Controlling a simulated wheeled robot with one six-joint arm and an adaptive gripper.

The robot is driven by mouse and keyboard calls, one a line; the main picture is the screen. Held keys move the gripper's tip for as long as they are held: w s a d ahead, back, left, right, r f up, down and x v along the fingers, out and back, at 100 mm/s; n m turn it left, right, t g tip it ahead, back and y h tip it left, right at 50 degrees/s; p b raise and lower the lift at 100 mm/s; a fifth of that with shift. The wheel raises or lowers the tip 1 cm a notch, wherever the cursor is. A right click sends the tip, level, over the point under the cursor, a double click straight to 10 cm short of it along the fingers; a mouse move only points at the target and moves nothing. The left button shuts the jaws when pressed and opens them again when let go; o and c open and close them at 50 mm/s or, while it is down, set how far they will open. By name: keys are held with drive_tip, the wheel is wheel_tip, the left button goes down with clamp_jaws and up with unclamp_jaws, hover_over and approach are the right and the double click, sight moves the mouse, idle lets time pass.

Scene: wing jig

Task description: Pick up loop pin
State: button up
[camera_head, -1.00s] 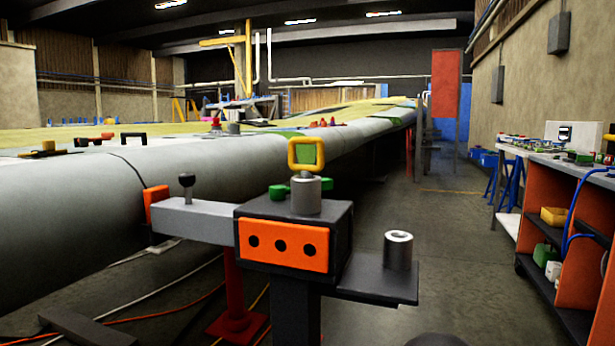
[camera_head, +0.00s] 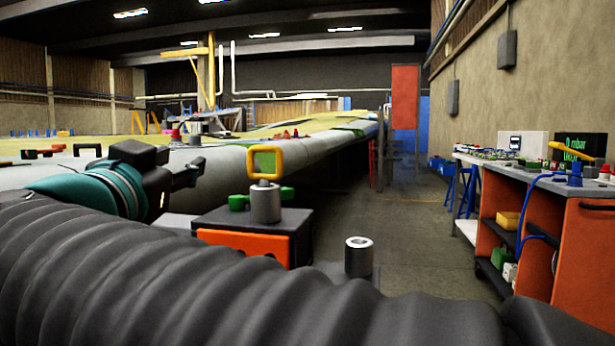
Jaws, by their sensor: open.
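The loop pin (camera_head: 281,165) has a yellow square loop handle and stands upright in a grey metal bushing (camera_head: 266,205) on top of the dark jig block (camera_head: 295,222). A green cross-piece (camera_head: 239,202) sits at the bushing. My gripper (camera_head: 196,172) is left of the loop pin, at about its height in the picture, with its dark fingers open, empty and apart from the pin. My arm's ribbed dark sleeve covers the lower part of the view and hides the lower part of the jig.
A second, empty grey bushing (camera_head: 359,257) stands right of the block. The long pale wing (camera_head: 225,162) runs behind the jig. An orange workbench (camera_head: 568,235) with tools stands at the right. The floor (camera_head: 420,240) between jig and bench is clear.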

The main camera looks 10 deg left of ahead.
sight(277, 163)
drive_tip(key=d+f+m+g+h, duration=0.1)
drive_tip(key=d+f+g+h, duration=0.1)
drive_tip(key=d+h, duration=0.45)
drive_tip(key=x, duration=0.4)
drive_tip(key=d+x, duration=0.1)
drive_tip(key=x, duration=0.3)
drive_tip(key=shift+d, duration=0.25)
drive_tip(key=shift+a+r+x, duration=0.1)
drive_tip(key=shift+r+x, duration=0.05)
drive_tip(key=shift+x, duration=1.15)
drive_tip(key=shift+a+r+x, duration=0.1)
drive_tip(key=shift+a+x, duration=0.05)
drive_tip(key=shift+x, duration=1.1)
clamp_jaws()
